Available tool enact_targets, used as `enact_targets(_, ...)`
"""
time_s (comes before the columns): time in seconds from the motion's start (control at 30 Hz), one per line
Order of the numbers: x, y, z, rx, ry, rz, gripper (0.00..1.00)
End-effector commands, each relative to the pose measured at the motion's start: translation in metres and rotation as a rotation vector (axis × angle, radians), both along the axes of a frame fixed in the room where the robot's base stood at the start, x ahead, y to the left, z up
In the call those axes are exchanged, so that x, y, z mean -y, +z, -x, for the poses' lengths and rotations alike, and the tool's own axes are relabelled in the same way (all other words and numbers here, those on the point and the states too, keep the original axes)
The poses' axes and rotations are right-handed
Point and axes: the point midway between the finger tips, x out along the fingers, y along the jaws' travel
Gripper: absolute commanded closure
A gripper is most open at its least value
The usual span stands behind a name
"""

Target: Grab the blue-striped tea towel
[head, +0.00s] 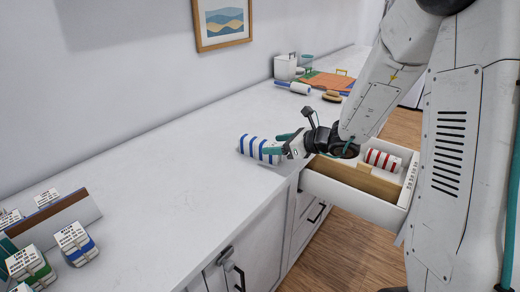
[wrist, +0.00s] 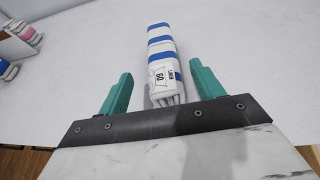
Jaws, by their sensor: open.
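The blue-striped tea towel (head: 259,148) is a rolled white cloth with blue bands, lying on the white counter near its front edge. In the wrist view the towel (wrist: 161,62) lies lengthwise between the two green fingers, its near end close to the palm, with a printed label on it. My gripper (head: 282,146) is open around the towel; in the wrist view my gripper (wrist: 160,82) shows a gap on both sides of the roll, wider on the left. The fingers do not appear to touch it.
An open drawer (head: 352,198) below the counter holds a red-striped roll (head: 383,160). A white canister (head: 285,67) stands at the back. The counter's middle is clear.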

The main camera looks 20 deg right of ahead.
Motion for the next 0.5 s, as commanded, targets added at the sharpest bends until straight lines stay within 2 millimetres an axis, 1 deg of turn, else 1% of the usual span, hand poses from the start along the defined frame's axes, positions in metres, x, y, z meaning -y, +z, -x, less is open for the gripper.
enact_targets(0.2,-0.018,-0.011,-0.025,-0.002,0.003,0.0,0.34)
enact_targets(0.27,-0.023,-0.014,-0.031,-0.002,0.004,0.0,0.34)
enact_targets(0.37,-0.025,-0.016,-0.035,0.0,0.001,0.0,0.34)
enact_targets(0.5,-0.025,-0.015,-0.035,0.001,0.0,0.001,0.34)
